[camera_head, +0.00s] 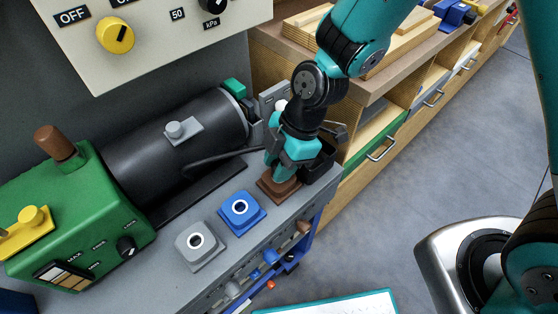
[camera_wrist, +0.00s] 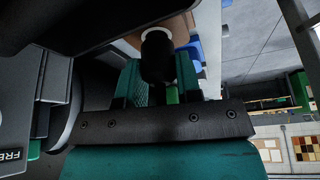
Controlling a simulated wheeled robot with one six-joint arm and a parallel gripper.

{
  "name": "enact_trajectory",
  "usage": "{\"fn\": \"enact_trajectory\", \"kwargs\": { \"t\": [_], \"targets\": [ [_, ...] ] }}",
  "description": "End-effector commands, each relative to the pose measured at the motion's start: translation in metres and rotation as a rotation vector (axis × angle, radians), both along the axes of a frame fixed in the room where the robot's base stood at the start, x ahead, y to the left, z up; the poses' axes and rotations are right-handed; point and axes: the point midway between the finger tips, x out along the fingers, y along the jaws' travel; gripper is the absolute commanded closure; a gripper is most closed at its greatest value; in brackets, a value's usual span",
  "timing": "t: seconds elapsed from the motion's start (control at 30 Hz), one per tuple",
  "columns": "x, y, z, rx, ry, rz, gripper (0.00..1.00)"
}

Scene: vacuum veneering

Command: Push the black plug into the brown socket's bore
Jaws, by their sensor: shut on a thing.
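The brown socket (camera_head: 279,191) sits on the grey bench top, at the right end of a row with the blue and grey sockets. My gripper (camera_head: 284,168) is directly above it, pointing down and close to its top. In the wrist view my gripper's teal fingers (camera_wrist: 158,78) are shut on the black plug (camera_wrist: 158,62). The plug's far end is at the white ring (camera_wrist: 156,33) of the brown socket, which also shows in the wrist view (camera_wrist: 181,27). How deep the plug sits in the bore cannot be told. The head view hides the plug behind my gripper.
The blue socket (camera_head: 253,223) and grey socket (camera_head: 213,258) stand to the left, with empty-looking bores. A black cylinder pump (camera_head: 150,150) with a green end housing (camera_head: 75,205) lies behind. A black cable (camera_head: 210,157) runs close to my gripper. The bench's front edge is near.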

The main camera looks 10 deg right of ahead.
Motion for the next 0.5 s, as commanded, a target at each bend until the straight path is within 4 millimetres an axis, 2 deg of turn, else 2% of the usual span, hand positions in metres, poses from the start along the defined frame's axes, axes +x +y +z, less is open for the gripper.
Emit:
{"fn": "enact_trajectory", "kwargs": {
  "t": [0.3, 0.33, 0.43, 0.47, 0.5],
  "targets": [
    [0.0000, 0.0000, -0.0091, 0.000, 0.000, 0.000, 0.96],
    [0.0001, 0.0001, -0.0089, 0.000, 0.000, 0.000, 0.66],
    [0.0001, 0.0000, -0.0078, 0.000, 0.000, 0.000, 0.43],
    [0.0001, 0.0000, -0.0078, 0.000, 0.000, 0.000, 0.38],
    [0.0001, 0.0000, -0.0078, 0.000, 0.000, 0.000, 0.38]
  ]
}}
